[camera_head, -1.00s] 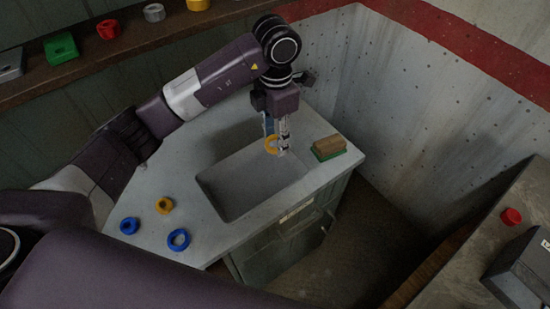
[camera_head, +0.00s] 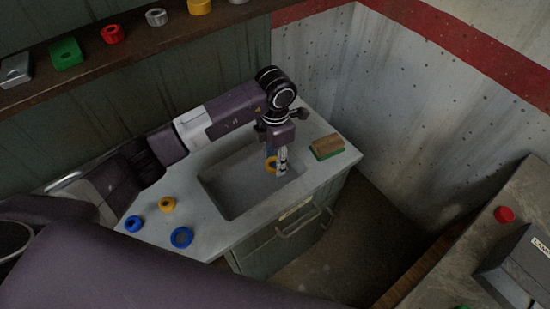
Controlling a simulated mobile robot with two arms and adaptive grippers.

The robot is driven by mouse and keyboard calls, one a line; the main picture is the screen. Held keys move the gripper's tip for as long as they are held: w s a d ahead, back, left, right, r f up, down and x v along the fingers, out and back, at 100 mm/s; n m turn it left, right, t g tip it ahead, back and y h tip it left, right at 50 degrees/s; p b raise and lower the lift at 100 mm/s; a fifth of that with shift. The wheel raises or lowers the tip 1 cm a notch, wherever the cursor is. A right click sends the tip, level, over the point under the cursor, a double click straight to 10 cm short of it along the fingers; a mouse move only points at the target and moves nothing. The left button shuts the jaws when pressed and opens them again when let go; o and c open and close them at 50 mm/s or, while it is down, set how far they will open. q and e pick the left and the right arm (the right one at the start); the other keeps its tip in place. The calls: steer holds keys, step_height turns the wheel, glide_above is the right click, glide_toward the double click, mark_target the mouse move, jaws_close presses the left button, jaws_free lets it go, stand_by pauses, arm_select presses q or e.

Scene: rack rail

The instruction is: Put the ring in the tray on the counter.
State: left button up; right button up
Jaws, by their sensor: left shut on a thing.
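My left gripper (camera_head: 276,168) hangs over the right part of a sunken basin (camera_head: 235,205) in the pale counter (camera_head: 150,240). No tray separate from the basin shows clearly on this counter. My right gripper is not in view.
A yellow ring (camera_head: 167,204) and blue rings (camera_head: 134,223) (camera_head: 181,237) lie left of the basin. A brown-and-green block (camera_head: 326,147) sits right of it. A shelf (camera_head: 130,60) runs behind. A grey box (camera_head: 520,270) and red piece (camera_head: 503,214) stand on the right-hand surface.

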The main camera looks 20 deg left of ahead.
arm_select(q)
steer(key=o, duration=1.2)
steer(key=shift+f, duration=0.1)
steer(key=shift+c, duration=0.2)
steer(key=shift+r, duration=0.2)
steer(key=shift+w+r, duration=0.1)
steer(key=shift+r, duration=0.25)
step_height(320, 180, up, 11)
steer(key=b, duration=0.3)
steer(key=shift+r, duration=0.15)
